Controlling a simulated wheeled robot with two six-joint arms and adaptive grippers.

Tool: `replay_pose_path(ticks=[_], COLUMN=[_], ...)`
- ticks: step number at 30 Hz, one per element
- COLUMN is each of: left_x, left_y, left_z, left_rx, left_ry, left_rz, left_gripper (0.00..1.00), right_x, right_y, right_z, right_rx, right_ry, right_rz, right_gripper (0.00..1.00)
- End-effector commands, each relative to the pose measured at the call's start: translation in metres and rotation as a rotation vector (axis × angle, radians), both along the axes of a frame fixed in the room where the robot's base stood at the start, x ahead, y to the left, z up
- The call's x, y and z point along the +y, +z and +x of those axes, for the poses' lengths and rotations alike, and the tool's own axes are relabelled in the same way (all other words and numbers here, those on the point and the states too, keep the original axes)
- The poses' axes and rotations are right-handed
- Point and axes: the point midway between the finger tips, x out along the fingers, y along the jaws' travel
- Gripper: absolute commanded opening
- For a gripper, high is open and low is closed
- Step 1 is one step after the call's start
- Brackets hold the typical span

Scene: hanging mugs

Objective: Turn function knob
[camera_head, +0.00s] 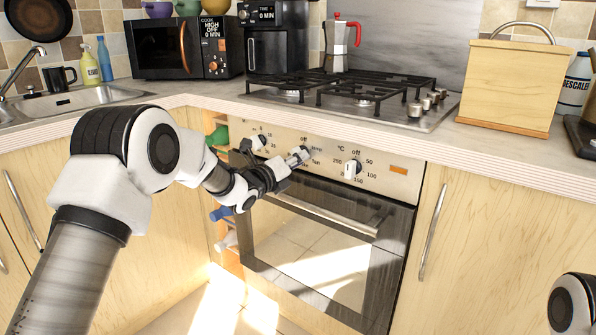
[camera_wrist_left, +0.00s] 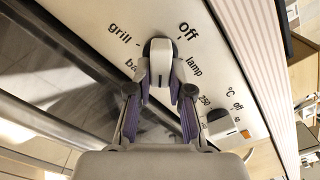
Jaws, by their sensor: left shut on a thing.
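The function knob (camera_wrist_left: 160,60) is a pale grip on a dark round base, set in the oven's control panel (camera_head: 325,143). Its printed marks "off", "lamp" and "grill" show around it in the left wrist view. My left gripper (camera_wrist_left: 160,92) is shut on the knob, with a purple-padded finger on each side. In the head view, my left gripper (camera_head: 296,157) reaches the panel from the left and partly covers the knob. I cannot tell exactly which mark the knob points to. My right gripper is out of view; only part of my right arm shows at the lower right.
The temperature knob (camera_head: 351,168) is to the right, and another knob (camera_head: 257,142) is to the left. The oven handle (camera_head: 322,212) runs just below the panel. The gas hob (camera_head: 350,93) and worktop edge lie above. A moka pot (camera_head: 340,45) stands on the hob.

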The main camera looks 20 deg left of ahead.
Motion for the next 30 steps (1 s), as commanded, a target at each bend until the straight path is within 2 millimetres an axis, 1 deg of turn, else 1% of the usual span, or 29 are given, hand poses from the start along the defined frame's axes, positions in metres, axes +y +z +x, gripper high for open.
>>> replay_pose_path(ticks=[1, 18, 24, 30], left_x=[0.000, 0.005, 0.007, 0.008], left_y=[-0.006, -0.011, -0.009, -0.007], left_z=[0.000, 0.002, 0.002, 0.003], left_rx=[-0.016, -0.196, -0.242, -0.270], left_ry=[0.000, 0.002, 0.001, 0.000], left_rz=[0.039, 0.535, 0.664, 0.744], left_gripper=[0.00, 0.00, 0.00, 0.00], right_x=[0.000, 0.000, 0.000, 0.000], right_y=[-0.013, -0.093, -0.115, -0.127], right_z=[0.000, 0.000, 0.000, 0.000], right_rx=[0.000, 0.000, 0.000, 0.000], right_ry=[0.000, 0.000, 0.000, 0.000], right_rz=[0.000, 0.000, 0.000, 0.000], right_gripper=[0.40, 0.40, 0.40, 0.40])
